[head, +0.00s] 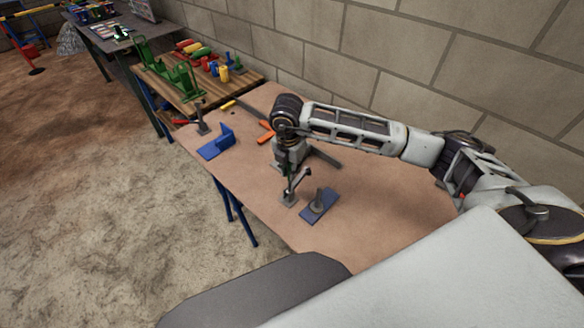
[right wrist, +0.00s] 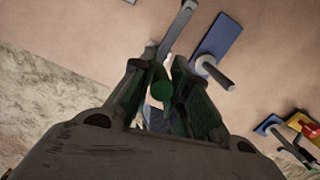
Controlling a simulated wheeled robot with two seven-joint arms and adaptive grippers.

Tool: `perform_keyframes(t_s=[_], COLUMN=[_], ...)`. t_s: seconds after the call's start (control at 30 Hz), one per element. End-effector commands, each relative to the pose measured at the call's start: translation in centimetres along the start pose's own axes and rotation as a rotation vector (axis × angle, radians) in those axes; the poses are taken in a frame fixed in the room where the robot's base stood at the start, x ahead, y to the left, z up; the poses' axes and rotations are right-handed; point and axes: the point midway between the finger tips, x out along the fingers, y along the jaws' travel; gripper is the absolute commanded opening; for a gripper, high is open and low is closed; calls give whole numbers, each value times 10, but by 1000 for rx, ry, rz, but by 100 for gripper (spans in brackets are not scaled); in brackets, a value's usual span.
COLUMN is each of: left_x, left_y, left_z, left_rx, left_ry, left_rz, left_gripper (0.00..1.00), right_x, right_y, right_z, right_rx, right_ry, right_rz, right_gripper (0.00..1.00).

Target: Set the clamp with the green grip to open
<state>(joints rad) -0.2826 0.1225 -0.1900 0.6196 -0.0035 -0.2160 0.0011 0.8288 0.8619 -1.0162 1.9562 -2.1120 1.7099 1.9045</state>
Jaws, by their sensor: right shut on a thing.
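The clamp with the green grip (head: 290,199) stands on the brown table, left of a blue plate with a grey post. Its grey metal arm (right wrist: 182,28) slants up beside my gripper. My right gripper (head: 289,168) comes down over the clamp from above. In the right wrist view the round green grip end (right wrist: 162,91) sits between the two fingers, which are shut on it. The fingers hide much of the handle and the clamp's lower part. My left gripper is not in view.
The blue plate (head: 326,207) with its post is close on the right. Farther left are a blue bracket (head: 210,149) and a clamp with a red grip (head: 181,122). Orange pieces (head: 266,138) lie behind my gripper. The table's right part is clear.

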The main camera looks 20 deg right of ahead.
Motion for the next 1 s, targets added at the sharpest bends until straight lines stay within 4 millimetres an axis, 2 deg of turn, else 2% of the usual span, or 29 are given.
perform_keyframes(t_s=[0.1,0.13,0.27,0.3,0.6,0.73,1.0], left_x=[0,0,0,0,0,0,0], left_y=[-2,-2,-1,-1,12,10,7], left_z=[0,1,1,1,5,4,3], left_rx=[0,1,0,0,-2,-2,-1], left_ry=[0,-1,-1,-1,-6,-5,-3], left_rz=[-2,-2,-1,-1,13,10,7], left_gripper=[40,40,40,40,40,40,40], right_x=[1,1,0,0,0,-4,-28], right_y=[0,0,0,0,0,0,1], right_z=[-4,-3,-2,-2,0,0,0], right_rx=[-5,-5,-3,-3,0,0,0], right_ry=[8,8,6,5,3,2,2], right_rz=[0,0,0,0,0,1,3], right_gripper=[0,21,38,39,39,39,39])
